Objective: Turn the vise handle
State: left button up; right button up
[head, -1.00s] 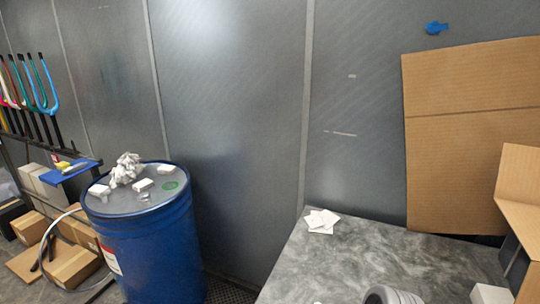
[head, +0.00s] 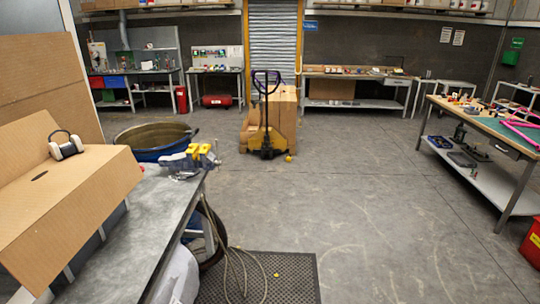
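A small vise (head: 190,158) with a blue body and yellow jaws sits at the far corner of the grey workbench (head: 135,225) on the left of the head view. Its handle is too small to make out clearly at this distance. Neither of my grippers shows in the view.
A cardboard box (head: 70,195) with a headset stands on the bench. A blue tub (head: 150,138) is behind the vise. A yellow pallet jack (head: 267,130) with boxes stands mid-room. Hoses hang beside the bench over a black mat (head: 258,278). The floor (head: 370,200) right of it is clear.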

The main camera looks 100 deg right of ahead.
aim_at(218, 163)
jog(key=z, duration=1.5)
jog(key=k, duration=0.1)
jog(key=u, duration=0.4)
jog(key=i, duration=0.2)
jog(key=z, duration=0.25)
jog(key=k, duration=0.55)
jog(key=z, duration=1.25)
jog(key=i, duration=0.95)
jog(key=z, duration=0.9)
